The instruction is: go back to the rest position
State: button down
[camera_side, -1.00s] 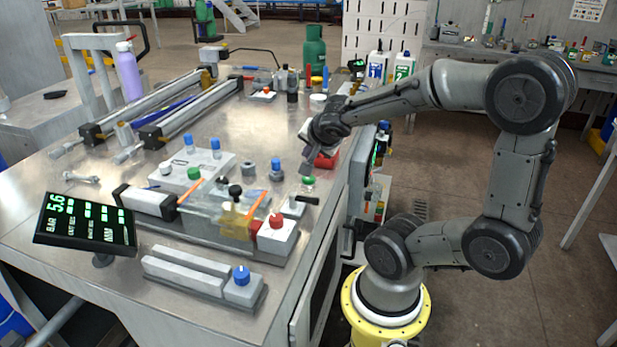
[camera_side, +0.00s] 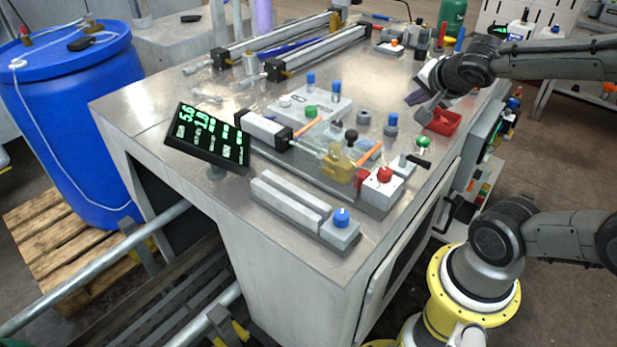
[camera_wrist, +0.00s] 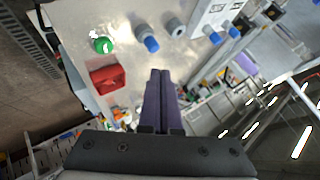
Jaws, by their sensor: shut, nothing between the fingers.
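My gripper (camera_side: 420,102) is above the metal workbench (camera_side: 215,120), beside the red tray (camera_side: 441,122) in the side view. In the wrist view my gripper (camera_wrist: 160,78) shows its two dark fingers pressed together with nothing between them. The fingers point out over the bench, to the right of the red tray (camera_wrist: 106,79). They look clear of the things on the bench. The rest position is not marked in either view.
A green button (camera_side: 423,141), blue-topped cylinders (camera_side: 391,123) and the red-buttoned box (camera_side: 382,183) stand close to the gripper. A tilted display (camera_side: 208,138) stands at the left. A blue barrel (camera_side: 75,115) stands beside the bench.

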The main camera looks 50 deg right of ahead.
jog(key=s+a+n+y, duration=0.3)
jog(key=s+a+n, duration=0.1)
jog(key=a+n, duration=0.4)
jog(key=s+a+n+g+y, duration=0.1)
jog(key=s+a+n+y, duration=0.2)
jog(key=s+a+n, duration=0.2)
jog(key=a+n, duration=0.3)
jog(key=n, duration=0.2)
jog(key=shift+f+g, duration=0.3)
